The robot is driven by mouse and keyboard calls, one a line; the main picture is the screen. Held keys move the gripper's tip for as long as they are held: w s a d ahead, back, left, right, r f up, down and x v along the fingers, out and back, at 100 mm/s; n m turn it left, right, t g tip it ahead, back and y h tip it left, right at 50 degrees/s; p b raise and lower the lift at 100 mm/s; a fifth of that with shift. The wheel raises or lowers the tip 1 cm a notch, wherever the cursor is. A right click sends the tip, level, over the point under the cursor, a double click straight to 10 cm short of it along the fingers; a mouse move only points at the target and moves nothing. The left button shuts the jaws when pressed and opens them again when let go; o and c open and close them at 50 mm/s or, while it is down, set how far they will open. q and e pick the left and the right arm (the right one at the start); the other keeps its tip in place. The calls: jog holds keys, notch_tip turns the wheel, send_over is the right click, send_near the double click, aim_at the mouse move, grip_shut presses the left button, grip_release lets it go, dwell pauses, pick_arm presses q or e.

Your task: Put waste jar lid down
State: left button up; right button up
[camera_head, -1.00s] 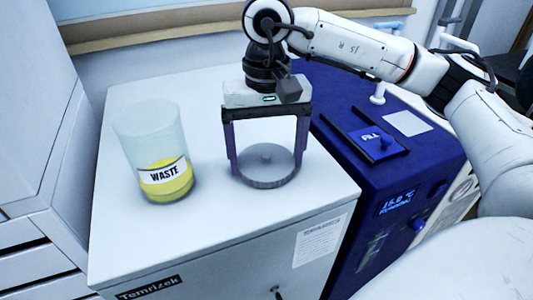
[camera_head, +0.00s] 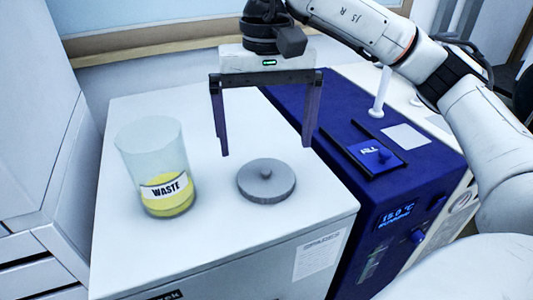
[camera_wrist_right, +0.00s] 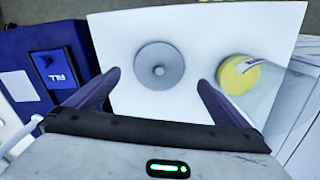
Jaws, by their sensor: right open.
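The waste jar lid (camera_head: 266,182) is a round grey disc with a small knob. It lies flat, knob up, on the white cabinet top (camera_head: 230,235), to the right of the jar. It also shows in the right wrist view (camera_wrist_right: 160,66). The waste jar (camera_head: 152,165) is clear, stands upright without a lid, holds yellow contents and has a WASTE label. It is partly seen in the right wrist view (camera_wrist_right: 241,74). My right gripper (camera_head: 266,150) is wide open and empty, above and behind the lid, not touching it. My left gripper is not in view.
A dark blue machine (camera_head: 400,180) with a FILL pad (camera_head: 377,154) and a temperature display stands against the cabinet's right side. A grey-white drawer unit (camera_head: 40,150) is at the left. The cabinet top is clear around the lid.

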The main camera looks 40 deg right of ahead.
notch_tip(320, 180, up, 4)
jog(key=shift+r+p, duration=0.1)
jog(key=shift+p, duration=0.4)
